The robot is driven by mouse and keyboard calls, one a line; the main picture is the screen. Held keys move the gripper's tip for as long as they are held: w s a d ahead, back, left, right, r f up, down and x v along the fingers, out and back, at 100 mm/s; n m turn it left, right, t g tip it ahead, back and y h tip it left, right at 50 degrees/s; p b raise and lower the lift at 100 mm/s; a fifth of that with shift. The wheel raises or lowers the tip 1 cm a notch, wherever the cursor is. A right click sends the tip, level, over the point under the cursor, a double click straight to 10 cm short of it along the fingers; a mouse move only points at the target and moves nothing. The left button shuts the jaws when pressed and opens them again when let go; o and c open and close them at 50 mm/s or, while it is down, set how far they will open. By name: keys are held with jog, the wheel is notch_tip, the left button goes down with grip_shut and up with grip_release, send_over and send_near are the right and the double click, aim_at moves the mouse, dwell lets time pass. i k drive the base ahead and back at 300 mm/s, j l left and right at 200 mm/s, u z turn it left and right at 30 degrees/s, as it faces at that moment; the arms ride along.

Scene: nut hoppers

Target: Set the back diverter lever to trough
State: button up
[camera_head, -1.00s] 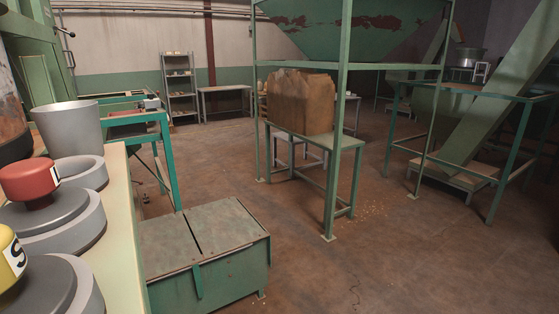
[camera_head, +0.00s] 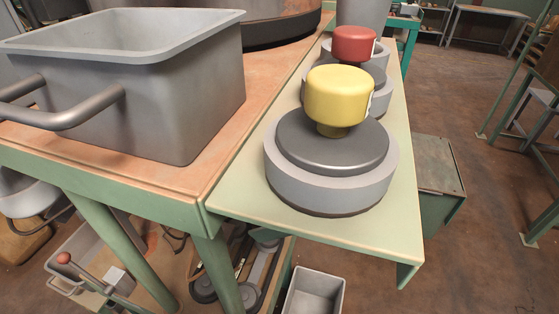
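A lever with a red ball knob (camera_head: 64,258) and a dark rod shows at the lower left, below the bench. I cannot tell whether it is the back diverter lever, and no trough setting or label can be read there. My gripper is not in view.
A grey metal bin (camera_head: 190,100) with a tube handle stands on the worn bench (camera_head: 205,170). A yellow-knobbed grey round piece (camera_head: 335,190) and a red-knobbed one (camera_head: 355,42) stand on the pale green side shelf (camera_head: 400,215). An open grey bin (camera_head: 315,290) sits below.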

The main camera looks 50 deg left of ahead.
aim_at(64, 257)
jog(key=u, duration=2.4)
jog(key=k+j+u, duration=0.1)
jog(key=j+u, duration=0.25)
jog(key=j, duration=0.15)
